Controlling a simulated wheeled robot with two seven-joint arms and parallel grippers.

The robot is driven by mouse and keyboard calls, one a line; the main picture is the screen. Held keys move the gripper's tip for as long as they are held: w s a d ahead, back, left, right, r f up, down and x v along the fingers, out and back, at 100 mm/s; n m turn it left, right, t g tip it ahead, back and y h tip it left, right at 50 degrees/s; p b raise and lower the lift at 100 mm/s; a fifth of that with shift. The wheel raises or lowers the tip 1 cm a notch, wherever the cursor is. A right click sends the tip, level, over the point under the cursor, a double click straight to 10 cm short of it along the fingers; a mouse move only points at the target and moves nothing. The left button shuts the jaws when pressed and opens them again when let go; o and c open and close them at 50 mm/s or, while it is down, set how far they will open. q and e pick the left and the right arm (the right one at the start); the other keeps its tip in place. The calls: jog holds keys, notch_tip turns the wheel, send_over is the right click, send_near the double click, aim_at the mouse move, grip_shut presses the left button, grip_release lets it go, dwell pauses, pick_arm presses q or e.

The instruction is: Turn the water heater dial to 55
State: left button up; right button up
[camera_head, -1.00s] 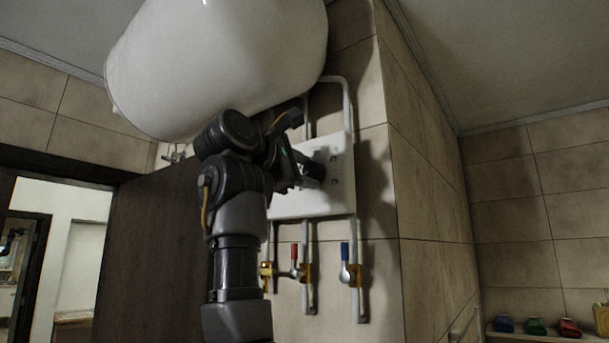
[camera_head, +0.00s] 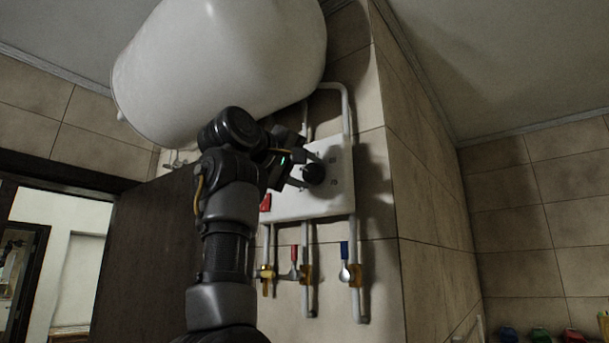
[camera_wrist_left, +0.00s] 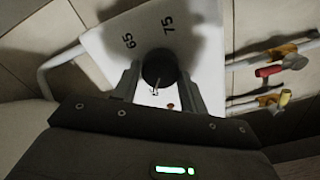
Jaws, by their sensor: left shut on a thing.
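The white water heater control panel (camera_head: 338,198) is on the tiled wall under the large white tank (camera_head: 220,65). Its round black dial (camera_head: 314,174) is gripped between the fingers of my left gripper (camera_head: 306,171). The left wrist view shows the dial (camera_wrist_left: 160,66) between the two fingers, with a light mark on its side nearest my gripper. The numbers 65 (camera_wrist_left: 128,41) and 75 (camera_wrist_left: 167,25) are readable beyond the dial. No 55 is readable, as my gripper covers part of the panel. My right gripper is not in view.
A red switch (camera_head: 265,202) is at the panel's left edge. Pipes with a red-handled valve (camera_head: 294,256) and a blue-handled valve (camera_head: 344,255) run below the panel. The wall corner stands to the right, and a dark door (camera_head: 150,250) to the left.

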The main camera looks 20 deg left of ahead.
pick_arm(q)
jog(key=m, duration=0.2)
jog(key=m+b, duration=0.1)
jog(key=m, duration=0.2)
jog(key=shift+f+m, duration=0.2)
jog(key=shift+m, duration=0.1)
jog(key=m+b, duration=0.1)
jog(key=m, duration=0.3)
jog(key=shift+d+m, duration=0.15)
jog(key=shift+m, duration=0.15)
jog(key=o, duration=1)
jog(key=shift+r, duration=0.1)
jog(key=shift+s, duration=0.15)
